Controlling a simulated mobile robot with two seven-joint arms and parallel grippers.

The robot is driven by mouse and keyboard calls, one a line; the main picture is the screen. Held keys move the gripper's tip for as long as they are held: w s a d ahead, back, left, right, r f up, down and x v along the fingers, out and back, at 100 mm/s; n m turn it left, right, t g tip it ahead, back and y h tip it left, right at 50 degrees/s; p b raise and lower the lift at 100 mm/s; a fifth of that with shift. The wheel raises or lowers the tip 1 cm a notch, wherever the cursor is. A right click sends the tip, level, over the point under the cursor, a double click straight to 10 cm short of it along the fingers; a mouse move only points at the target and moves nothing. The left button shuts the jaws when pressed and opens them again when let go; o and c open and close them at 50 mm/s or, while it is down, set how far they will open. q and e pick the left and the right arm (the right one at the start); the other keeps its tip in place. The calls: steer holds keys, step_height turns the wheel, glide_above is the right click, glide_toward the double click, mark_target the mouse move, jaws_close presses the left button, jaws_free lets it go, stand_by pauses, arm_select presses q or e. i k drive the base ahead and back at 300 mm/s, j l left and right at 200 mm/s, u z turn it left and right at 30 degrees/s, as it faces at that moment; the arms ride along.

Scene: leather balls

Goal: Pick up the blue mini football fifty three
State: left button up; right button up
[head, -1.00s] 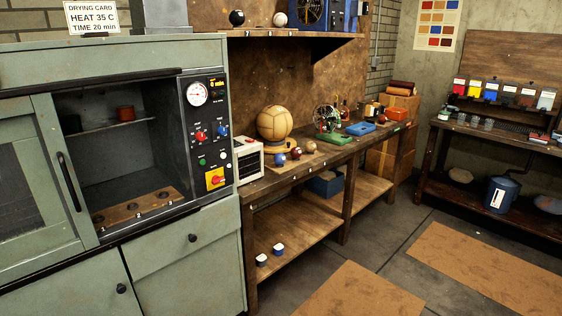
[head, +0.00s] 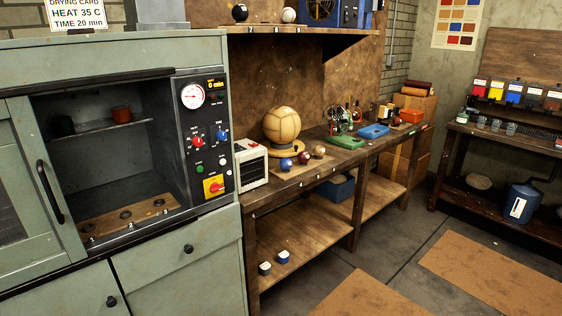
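A small blue ball (head: 286,164) sits at the left of a row of small balls on a thin wooden board on the workbench. Beside it are a dark red ball (head: 304,158) and a pale brownish ball (head: 320,151). No number can be read on the blue ball at this size. Neither of my grippers shows in the head view.
The workbench (head: 345,160) also holds a large tan ball (head: 282,125), a white heater-like box (head: 251,164), a green tray (head: 345,142) and a blue tray (head: 373,131). A green drying cabinet (head: 195,235) stands at left. The floor in front is mostly clear.

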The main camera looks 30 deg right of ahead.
mark_target(286, 163)
steer(key=i+l+u, duration=0.1)
steer(key=l, duration=0.25)
steer(key=i+l+u, duration=0.1)
steer(key=i+l, duration=0.15)
steer(key=l, duration=0.15)
steer(key=i+l+u, duration=0.1)
steer(key=l, duration=0.25)
steer(key=i+l+u, duration=0.1)
steer(key=i+l, duration=0.15)
steer(key=l, duration=0.15)
steer(key=i+l+u, duration=0.1)
steer(key=l, duration=0.3)
steer(key=i+l+u, duration=0.1)
steer(key=l, duration=0.35)
steer(key=i+l+u, duration=0.1)
steer(key=l, duration=0.3)
steer(key=i, duration=0.05)
